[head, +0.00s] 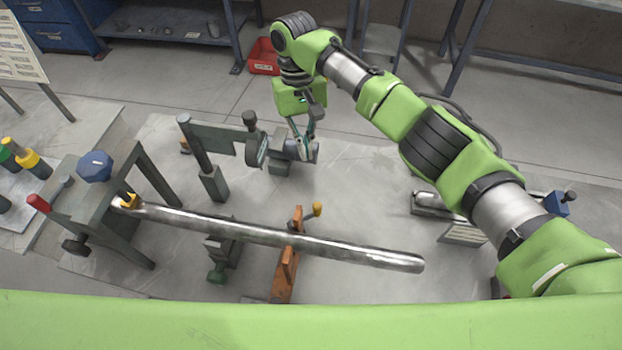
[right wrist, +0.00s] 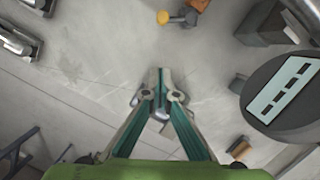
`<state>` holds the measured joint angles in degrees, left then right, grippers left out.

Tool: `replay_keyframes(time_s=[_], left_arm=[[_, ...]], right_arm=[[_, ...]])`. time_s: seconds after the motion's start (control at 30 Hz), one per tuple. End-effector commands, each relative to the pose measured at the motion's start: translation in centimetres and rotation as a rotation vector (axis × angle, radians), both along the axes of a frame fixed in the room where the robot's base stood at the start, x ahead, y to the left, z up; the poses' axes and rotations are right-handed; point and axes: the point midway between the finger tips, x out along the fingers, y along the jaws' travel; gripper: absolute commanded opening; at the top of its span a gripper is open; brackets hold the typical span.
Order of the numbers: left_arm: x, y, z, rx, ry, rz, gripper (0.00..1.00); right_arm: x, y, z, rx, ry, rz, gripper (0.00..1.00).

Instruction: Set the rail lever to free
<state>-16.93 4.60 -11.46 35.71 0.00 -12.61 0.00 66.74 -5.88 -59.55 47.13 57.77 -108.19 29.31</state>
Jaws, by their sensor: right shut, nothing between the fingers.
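No lever is legibly marked as the rail lever. A short lever with a yellow knob (head: 317,209) sits on the orange stand (head: 285,270); its knob also shows at the top of the right wrist view (right wrist: 163,17). A red-handled lever (head: 38,203) is on the grey frame at the left. My right gripper (head: 306,153) is beyond the yellow knob, beside a grey fixture with a round dark disc (head: 257,150). In the right wrist view its fingers (right wrist: 160,76) are together, with nothing held. My left gripper is not in view.
A long metal tube (head: 270,236) runs from the grey frame (head: 120,190) across the orange stand. The dark disc with a white label (right wrist: 285,95) is close at the right of the wrist view. A blue block (head: 557,203) stands at the right. Floor between gripper and right-hand parts looks clear.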

Motion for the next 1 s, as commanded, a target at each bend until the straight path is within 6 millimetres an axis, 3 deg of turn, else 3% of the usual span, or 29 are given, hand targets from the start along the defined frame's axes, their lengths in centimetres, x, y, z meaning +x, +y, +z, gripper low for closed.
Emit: replay_keyframes(time_s=[0.17, 0.5, 0.73, 1.0], left_arm=[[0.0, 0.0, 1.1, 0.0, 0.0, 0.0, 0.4], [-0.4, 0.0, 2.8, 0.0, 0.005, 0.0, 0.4], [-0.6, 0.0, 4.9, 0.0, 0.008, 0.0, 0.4], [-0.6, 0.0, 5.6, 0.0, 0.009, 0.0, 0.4]], right_arm=[[-0.7, -0.3, -2.3, -0.001, 0.004, -0.001, 0.0], [-2.6, -0.8, -9.1, -0.002, 0.002, 0.0, 0.0], [-4.9, -1.5, -8.6, 0.0, 0.002, 0.001, 0.0], [-6.1, -1.9, -8.8, -0.001, 0.001, -0.001, 0.0]])
